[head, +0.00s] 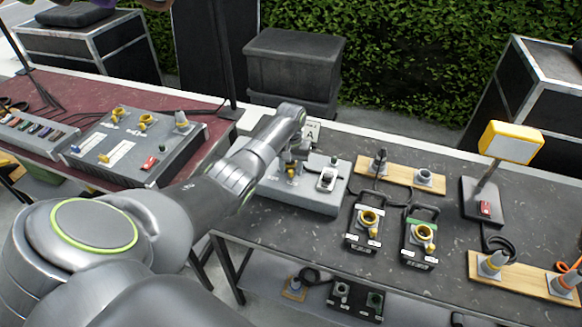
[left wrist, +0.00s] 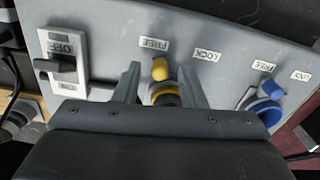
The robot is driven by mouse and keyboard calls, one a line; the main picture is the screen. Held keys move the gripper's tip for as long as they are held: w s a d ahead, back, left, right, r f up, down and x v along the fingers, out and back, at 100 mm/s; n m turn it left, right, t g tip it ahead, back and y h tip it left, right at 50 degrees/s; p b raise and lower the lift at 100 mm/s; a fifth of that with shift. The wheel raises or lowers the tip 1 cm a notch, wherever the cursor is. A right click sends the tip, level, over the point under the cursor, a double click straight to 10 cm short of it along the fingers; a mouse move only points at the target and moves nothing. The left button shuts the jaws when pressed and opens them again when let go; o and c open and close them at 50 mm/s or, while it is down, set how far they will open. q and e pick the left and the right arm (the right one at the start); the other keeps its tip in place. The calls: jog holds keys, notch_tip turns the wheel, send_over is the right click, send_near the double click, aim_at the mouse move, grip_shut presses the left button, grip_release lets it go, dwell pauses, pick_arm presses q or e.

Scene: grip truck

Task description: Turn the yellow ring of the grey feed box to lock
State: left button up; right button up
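The grey feed box (head: 310,200) stands on the dark table in the middle of the head view, partly covered by my left arm. In the left wrist view its panel (left wrist: 205,30) shows upside down. The yellow ring (left wrist: 164,98) is there, with its tab (left wrist: 160,69) at the FREE label (left wrist: 154,43); the LOCK label (left wrist: 207,55) is to the right. My left gripper (left wrist: 159,84) is open, a finger on each side of the ring and tab, with gaps beside the tab. It also shows over the box in the head view (head: 293,160). My right gripper is out of view.
On the panel, a switch marked OFF (left wrist: 66,62) is left of the ring and a blue ring (left wrist: 266,108) is right. Two black boxes with yellow rings (head: 367,226) stand right of the feed box. A larger grey panel box (head: 135,150) stands on the red table.

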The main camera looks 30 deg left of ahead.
pick_arm(q)
jog(key=shift+f, duration=0.2)
grip_shut()
